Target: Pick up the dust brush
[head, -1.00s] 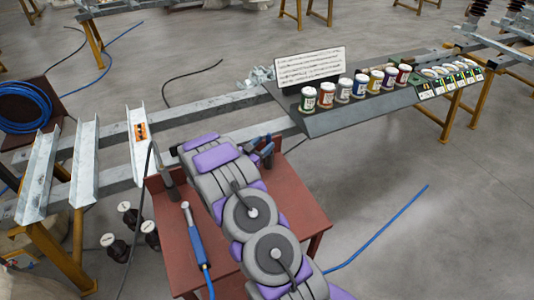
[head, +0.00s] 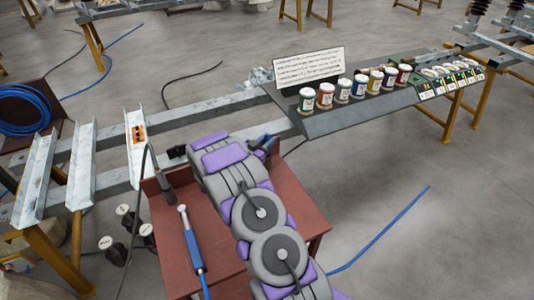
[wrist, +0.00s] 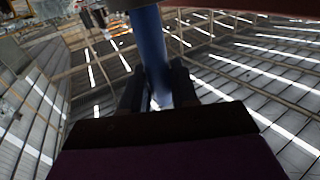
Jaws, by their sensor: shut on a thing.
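In the wrist view, my gripper (wrist: 157,85) is shut on a blue handle, which I take for the dust brush (wrist: 150,40). The blue handle runs up between the two dark fingers to the top of the view. Its bristles do not show. In the head view, my grey and purple arm reaches over the red-brown table (head: 290,192) and hides most of the gripper and the held brush.
A blue-handled tool with a hose (head: 191,240) lies on the table; a dark corded tool (head: 164,182) stands near its left edge. Steel channels (head: 82,165) lie left. A grey board (head: 345,118) carries several paint jars (head: 342,90). Floor at right is mostly clear.

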